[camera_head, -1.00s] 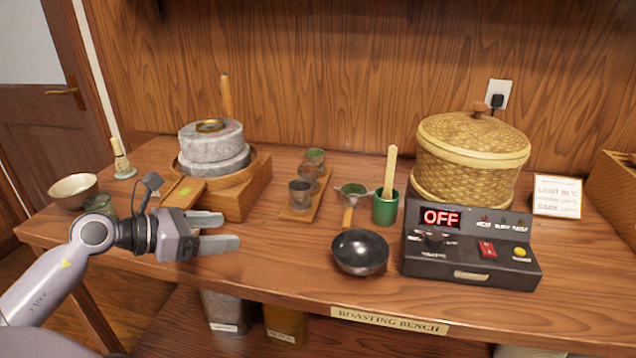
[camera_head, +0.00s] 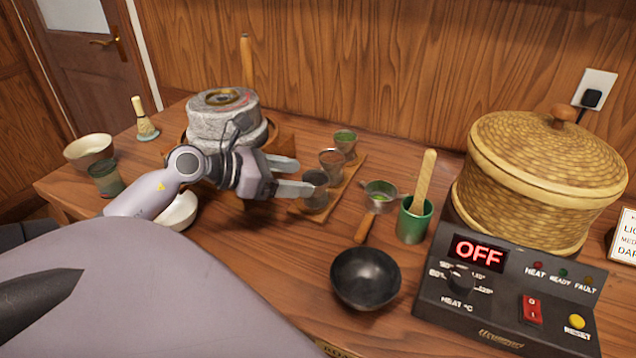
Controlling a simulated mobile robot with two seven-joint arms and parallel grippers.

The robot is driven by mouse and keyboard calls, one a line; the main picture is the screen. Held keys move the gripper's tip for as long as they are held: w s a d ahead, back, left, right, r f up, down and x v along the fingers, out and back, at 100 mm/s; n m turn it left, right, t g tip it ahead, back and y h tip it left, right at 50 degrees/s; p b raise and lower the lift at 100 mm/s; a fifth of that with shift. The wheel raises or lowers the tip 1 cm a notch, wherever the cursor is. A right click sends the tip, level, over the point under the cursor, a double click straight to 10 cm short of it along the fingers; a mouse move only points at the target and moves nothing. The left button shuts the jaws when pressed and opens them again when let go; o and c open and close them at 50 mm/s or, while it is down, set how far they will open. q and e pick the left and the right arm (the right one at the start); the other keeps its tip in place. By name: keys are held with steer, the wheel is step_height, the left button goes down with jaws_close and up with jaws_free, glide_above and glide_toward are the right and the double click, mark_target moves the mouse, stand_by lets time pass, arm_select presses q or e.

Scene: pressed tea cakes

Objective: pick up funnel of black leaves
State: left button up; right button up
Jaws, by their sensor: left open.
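Three small cup-like funnels stand in a row on a wooden rack (camera_head: 297,210) right of the stone mill. The front funnel (camera_head: 316,199) is grey with dark contents, and looks most like the funnel of black leaves. The middle funnel (camera_head: 333,160) has brownish contents, and the back funnel (camera_head: 345,139) has green contents. My left gripper (camera_head: 306,176) is open and empty, its fingers pointing right at the front funnel. The lower fingertip overlaps that funnel's left edge in the picture; I cannot tell whether they touch. My right gripper is not in view.
The stone mill (camera_head: 222,108) stands just behind my left gripper. A strainer (camera_head: 381,190), a green cup (camera_head: 414,222) with a wooden scoop, a black bowl (camera_head: 365,279) and a control box (camera_head: 505,295) lie to the right. A whisk (camera_head: 145,122) stands at the left.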

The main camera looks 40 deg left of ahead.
mark_target(312, 178)
arm_select(q)
steer(key=shift+p+x, duration=0.4)
steer(key=shift+x, duration=2.3)
steer(key=shift+w+a+f, duration=0.1)
steer(key=shift+a, duration=0.05)
steer(key=shift+c, duration=0.3)
steer(key=c, duration=0.8)
